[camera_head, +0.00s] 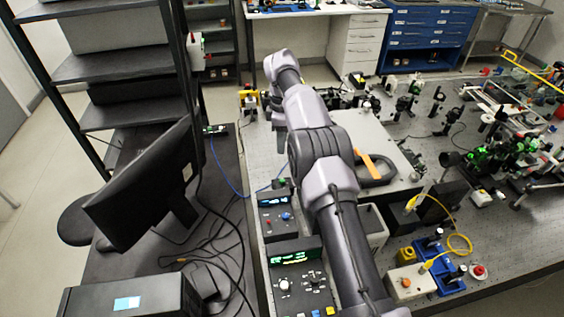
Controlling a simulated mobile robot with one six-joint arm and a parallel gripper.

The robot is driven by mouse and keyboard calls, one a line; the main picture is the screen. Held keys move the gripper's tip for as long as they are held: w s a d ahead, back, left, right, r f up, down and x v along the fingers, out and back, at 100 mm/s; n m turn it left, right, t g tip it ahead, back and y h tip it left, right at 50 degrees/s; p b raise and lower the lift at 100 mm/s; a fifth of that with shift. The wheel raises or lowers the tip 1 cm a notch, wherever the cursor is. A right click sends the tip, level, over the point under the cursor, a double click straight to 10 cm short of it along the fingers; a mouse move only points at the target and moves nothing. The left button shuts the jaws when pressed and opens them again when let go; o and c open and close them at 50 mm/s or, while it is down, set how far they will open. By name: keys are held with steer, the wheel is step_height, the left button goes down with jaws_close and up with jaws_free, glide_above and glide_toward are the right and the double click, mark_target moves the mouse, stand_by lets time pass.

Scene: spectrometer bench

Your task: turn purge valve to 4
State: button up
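My arm reaches from the bottom of the head view up over the bench, and its far end bends down near the bench's far left corner. My gripper (268,101) is small and mostly hidden by the wrist there, so its fingers cannot be made out. Just left of it stands a small yellow and dark fixture (248,101); whether it is the purge valve, and whether I touch it, cannot be told. No numbered valve scale is readable.
A monitor (145,187) and black shelving (122,69) stand left. Optics and a grey enclosure (385,140) crowd the right side.

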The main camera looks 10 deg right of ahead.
steer(key=n, duration=0.3)
steer(key=b, duration=0.4)
glide_toward(282, 180)
steer(key=shift+n, duration=0.4)
step_height(282, 180, down, 8)
steer(key=shift+f, duration=0.25)
steer(key=shift+b, duration=0.3)
jaws_close()
